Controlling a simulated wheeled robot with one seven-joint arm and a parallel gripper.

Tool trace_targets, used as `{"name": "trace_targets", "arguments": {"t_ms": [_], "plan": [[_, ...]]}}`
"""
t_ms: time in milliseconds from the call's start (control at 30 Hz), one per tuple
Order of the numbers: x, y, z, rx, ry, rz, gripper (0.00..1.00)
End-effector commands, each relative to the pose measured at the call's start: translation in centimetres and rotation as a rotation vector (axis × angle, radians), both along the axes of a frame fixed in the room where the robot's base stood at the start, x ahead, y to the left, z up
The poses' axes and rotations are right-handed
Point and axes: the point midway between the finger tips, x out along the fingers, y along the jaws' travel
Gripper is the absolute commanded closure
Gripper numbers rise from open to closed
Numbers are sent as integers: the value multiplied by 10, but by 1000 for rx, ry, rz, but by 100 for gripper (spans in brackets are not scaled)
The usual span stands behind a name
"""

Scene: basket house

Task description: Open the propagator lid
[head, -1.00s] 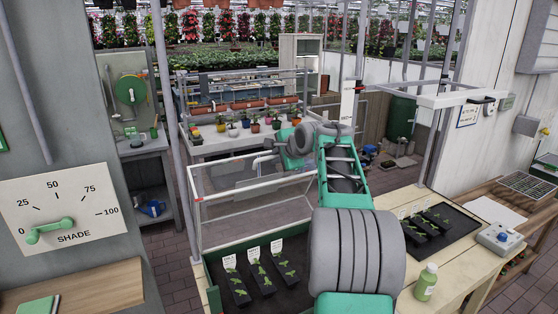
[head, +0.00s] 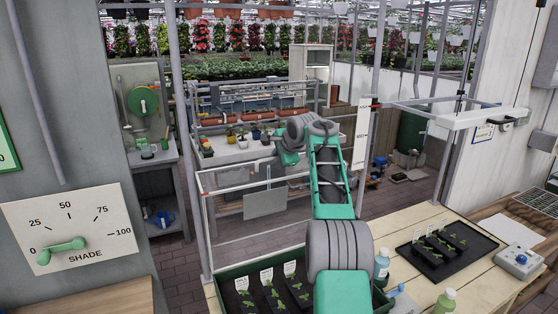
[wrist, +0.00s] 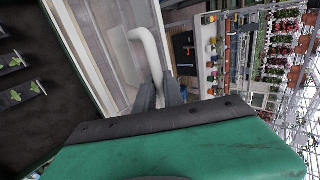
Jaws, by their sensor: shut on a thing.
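The propagator lid (head: 240,187), a clear panel in a pale frame, stands raised and steeply tilted behind its green base (head: 222,301) in the head view. The base holds dark packs of seedlings with white labels. The lid's bent white handle (wrist: 147,45) shows in the wrist view, with the lid's pale frame beside it. My gripper (wrist: 160,90) is shut on the handle's near end. In the head view my gripper (head: 276,160) is at the lid's upper part, and my arm hides the lid's right side.
A black tray (head: 440,245) of seedlings, a grey control box (head: 519,258) and bottles (head: 446,300) sit on the wooden bench to the right. A shade dial (head: 75,228) is on the left wall. A potting table (head: 225,157) stands behind. The aisle floor between is clear.

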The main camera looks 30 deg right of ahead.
Motion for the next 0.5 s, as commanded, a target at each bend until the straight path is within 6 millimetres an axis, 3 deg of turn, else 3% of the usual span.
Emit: {"name": "trace_targets", "arguments": {"t_ms": [300,333,500], "plan": [[0,0,-1,-1,2,2,100],[0,0,-1,-1,2,2,86],[0,0,-1,0,1,1,78]]}}
